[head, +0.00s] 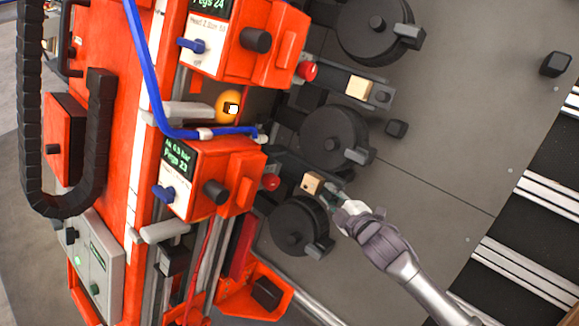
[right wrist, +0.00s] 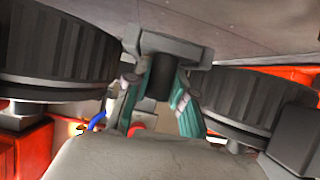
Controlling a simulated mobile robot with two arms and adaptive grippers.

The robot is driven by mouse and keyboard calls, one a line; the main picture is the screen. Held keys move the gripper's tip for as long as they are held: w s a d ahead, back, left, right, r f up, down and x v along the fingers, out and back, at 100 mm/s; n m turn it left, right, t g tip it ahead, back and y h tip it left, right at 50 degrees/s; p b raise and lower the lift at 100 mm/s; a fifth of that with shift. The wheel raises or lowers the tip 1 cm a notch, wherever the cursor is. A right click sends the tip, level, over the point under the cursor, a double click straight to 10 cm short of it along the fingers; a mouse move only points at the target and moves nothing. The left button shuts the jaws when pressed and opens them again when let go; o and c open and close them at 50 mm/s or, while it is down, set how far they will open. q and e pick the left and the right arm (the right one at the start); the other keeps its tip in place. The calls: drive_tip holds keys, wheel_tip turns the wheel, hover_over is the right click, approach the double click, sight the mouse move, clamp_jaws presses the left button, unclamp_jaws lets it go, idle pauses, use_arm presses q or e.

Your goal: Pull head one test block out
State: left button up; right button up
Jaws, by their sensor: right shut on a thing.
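The head one test block (head: 313,183) is a small tan block on a dark grey slide beside the lower orange head (head: 211,180). My right gripper (head: 333,194) is at the slide's outer end, just right of the tan block. In the right wrist view its green-padded fingers (right wrist: 163,90) are shut on a dark round knob (right wrist: 160,80) on a grey end piece. The tan block does not show in that view. My left gripper is out of view.
Black drums (head: 334,137) flank both slides. A blue hose (head: 146,65) crosses the heads. Grey floor plate (head: 450,130) to the right is mostly clear.

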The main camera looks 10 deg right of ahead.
drive_tip(key=shift+s+d+p, duration=0.4)
drive_tip(key=shift+s+d, duration=0.45)
drive_tip(key=shift+s, duration=0.25)
drive_tip(key=shift+f, duration=0.15)
drive_tip(key=shift+s+d, duration=0.1)
drive_tip(key=o, duration=0.8)
drive_tip(key=shift+s, duration=0.1)
drive_tip(key=shift+d, duration=0.1)
drive_tip(key=shift+r, duration=0.2)
drive_tip(key=shift+p+v, duration=0.85)
drive_tip(key=shift+v, duration=0.3)
drive_tip(key=p+v, duration=0.3)
drive_tip(key=v, duration=0.3)
drive_tip(key=shift+s, duration=0.25)
